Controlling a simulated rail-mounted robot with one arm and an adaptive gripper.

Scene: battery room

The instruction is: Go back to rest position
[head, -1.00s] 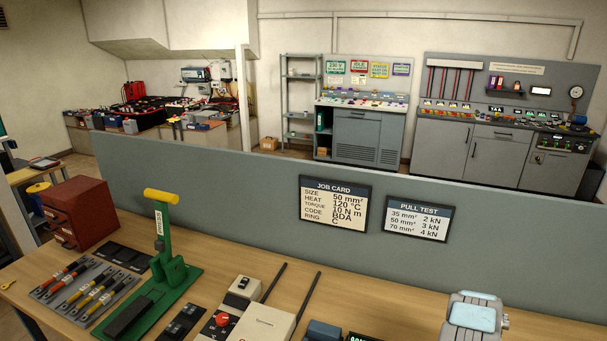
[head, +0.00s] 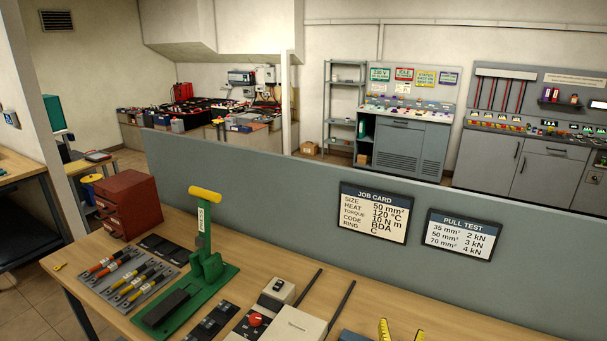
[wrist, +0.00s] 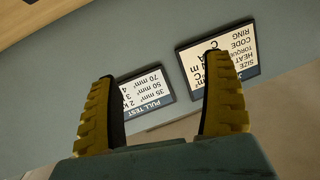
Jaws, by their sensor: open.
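My gripper (wrist: 160,115) is open and empty in the wrist view, its two yellow fingers well apart. Past the fingers the wrist view shows the grey partition, with the pull test card (wrist: 145,90) and the job card (wrist: 222,57) upside down. In the head view only the yellow fingertips of my gripper (head: 402,330) show at the bottom edge, in front of the bench and below the cards. Nothing is between the fingers.
The wooden bench (head: 345,278) carries a green press (head: 205,270) with a yellow handle, a red drawer cabinet (head: 128,203), a rack of cables (head: 125,275) and a cream box (head: 290,328). The grey partition (head: 290,212) stands behind it.

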